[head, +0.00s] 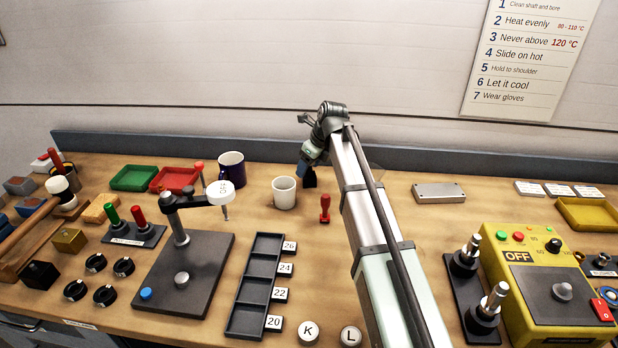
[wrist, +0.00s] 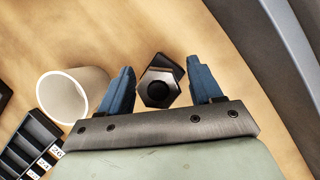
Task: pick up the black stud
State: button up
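What looks like the black stud (wrist: 171,66) is between my gripper's blue fingers in the wrist view. A grey hexagonal top with a dark round centre faces the camera, and a black part shows behind it. My gripper (wrist: 161,78) is open, one finger on each side, with a visible gap to the stud on both sides. In the head view a black piece, likely the same stud (head: 309,181), shows at my gripper (head: 305,170) near the back of the bench. My gripper partly hides it there.
A white cup (head: 284,193) stands just left of my gripper; it also shows in the wrist view (wrist: 70,92). A red stamp-like piece (head: 325,209) stands in front. A dark blue mug (head: 232,168) and a black compartment tray (head: 246,314) are further left. A grey metal block (head: 438,192) lies right.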

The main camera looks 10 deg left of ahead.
grip_shut()
dwell(0.4)
jog(key=shift+r, duration=0.1)
